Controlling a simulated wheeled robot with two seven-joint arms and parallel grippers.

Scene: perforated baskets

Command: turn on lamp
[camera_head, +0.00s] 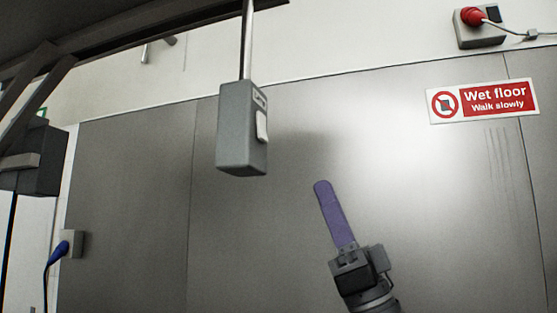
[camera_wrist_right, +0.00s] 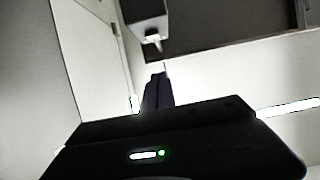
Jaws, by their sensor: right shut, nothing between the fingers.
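A grey switch box (camera_head: 240,135) hangs from a thin metal rod in the middle of the head view. A white rocker switch (camera_head: 262,125) is on its right face, below a small label. My right gripper (camera_head: 322,186) is shut and empty, its purple fingers pointing up, to the right of and lower than the box in the picture. In the right wrist view the fingers (camera_wrist_right: 157,90) point up toward the underside of the box (camera_wrist_right: 143,10), with the white switch (camera_wrist_right: 152,38) just ahead and a gap between. My left gripper is not in view.
A grey panelled wall (camera_head: 130,200) stands behind. A dark beam (camera_head: 150,25) crosses the upper left. The space between gripper and box looks clear.

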